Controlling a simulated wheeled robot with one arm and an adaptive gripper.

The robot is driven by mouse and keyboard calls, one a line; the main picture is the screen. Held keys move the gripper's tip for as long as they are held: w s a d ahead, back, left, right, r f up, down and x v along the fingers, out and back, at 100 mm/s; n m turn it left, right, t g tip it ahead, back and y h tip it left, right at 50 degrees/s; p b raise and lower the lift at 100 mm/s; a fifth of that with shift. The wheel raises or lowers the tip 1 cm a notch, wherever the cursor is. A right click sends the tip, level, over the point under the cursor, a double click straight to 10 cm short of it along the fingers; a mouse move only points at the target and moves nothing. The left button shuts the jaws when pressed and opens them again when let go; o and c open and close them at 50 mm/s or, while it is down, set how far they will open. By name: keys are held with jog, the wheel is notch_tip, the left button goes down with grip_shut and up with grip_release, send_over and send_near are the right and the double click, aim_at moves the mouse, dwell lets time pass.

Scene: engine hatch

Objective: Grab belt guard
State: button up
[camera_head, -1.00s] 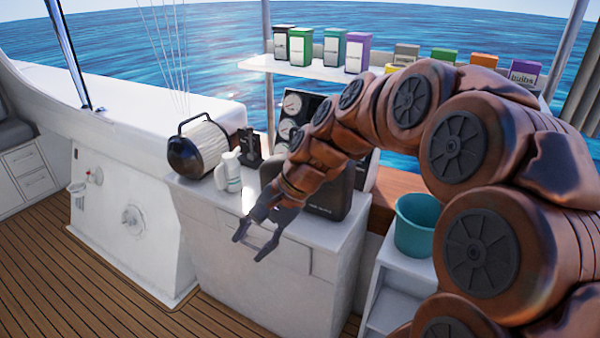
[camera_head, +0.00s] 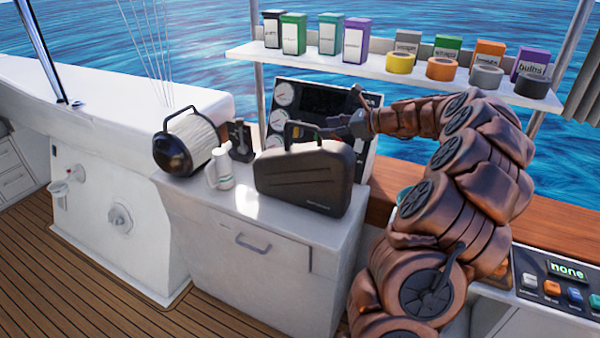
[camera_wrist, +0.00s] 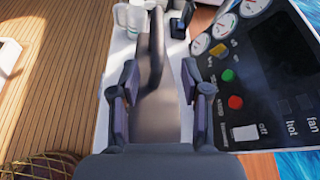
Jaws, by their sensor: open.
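A dark grey case-like cover with a top handle (camera_head: 305,183) stands upright on the white cabinet; no other thing in view looks more like the belt guard, and its small label is unreadable. My gripper (camera_head: 325,131) is at the right end of its handle, in front of the gauge panel. In the wrist view the cover (camera_wrist: 158,115) lies below and between the open fingers of my gripper (camera_wrist: 160,82). The dark handle runs lengthwise between the fingers, with gaps at both sides. Whether a finger touches it cannot be told.
The gauge panel (camera_head: 358,155) stands close behind the cover. A white bottle (camera_head: 220,170) and a black-ended filter drum (camera_head: 190,140) stand to its left. A shelf (camera_head: 385,70) with boxes and tape rolls hangs above. A button console (camera_head: 560,285) is at right.

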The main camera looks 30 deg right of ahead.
aim_at(308, 127)
jog(key=shift+x, duration=1.15)
jog(key=w, duration=0.1)
jog(key=w+a+p, duration=0.2)
jog(key=w, duration=0.1)
jog(key=shift+a+f, duration=0.25)
jog(key=shift+f, duration=0.05)
jog(key=shift+w+f, duration=0.1)
jog(key=shift+w, duration=0.1)
grip_shut()
